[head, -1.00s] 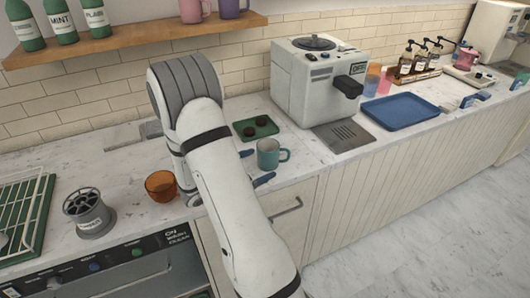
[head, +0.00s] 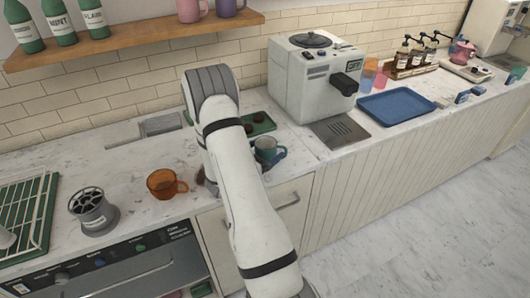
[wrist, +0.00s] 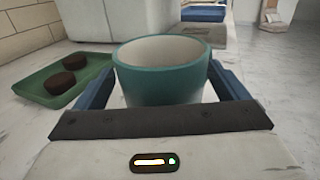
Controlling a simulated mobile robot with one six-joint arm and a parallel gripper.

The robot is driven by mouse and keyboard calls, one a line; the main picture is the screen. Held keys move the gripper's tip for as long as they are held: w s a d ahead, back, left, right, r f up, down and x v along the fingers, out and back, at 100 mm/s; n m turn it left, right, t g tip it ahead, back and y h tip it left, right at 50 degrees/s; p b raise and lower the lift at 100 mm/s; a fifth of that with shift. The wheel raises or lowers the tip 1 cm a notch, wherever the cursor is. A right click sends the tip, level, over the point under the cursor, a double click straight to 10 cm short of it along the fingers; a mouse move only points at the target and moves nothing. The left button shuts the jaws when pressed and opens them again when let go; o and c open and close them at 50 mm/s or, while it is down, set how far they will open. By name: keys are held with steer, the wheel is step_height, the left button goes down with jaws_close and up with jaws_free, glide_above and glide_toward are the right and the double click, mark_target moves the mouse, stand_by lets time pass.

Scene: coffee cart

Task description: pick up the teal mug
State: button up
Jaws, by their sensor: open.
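The teal mug (head: 265,148) stands upright on the counter, right of my arm in the head view. In the wrist view the teal mug (wrist: 161,72) fills the middle, with its pale inside showing. My gripper (wrist: 160,92) is open, with one blue finger on each side of the mug. I cannot tell whether the fingers touch it. The mug's handle is not visible in the wrist view. In the head view my arm hides most of the gripper.
A green tray (wrist: 38,94) with two dark round items lies left of the mug. The coffee machine (head: 318,85) stands behind. An orange cup (head: 163,184) and a grey canister (head: 92,210) are to the left. A blue tray (head: 398,108) lies to the right.

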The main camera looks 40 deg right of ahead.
steer(key=shift+c, duration=0.3)
steer(key=c, duration=1.2)
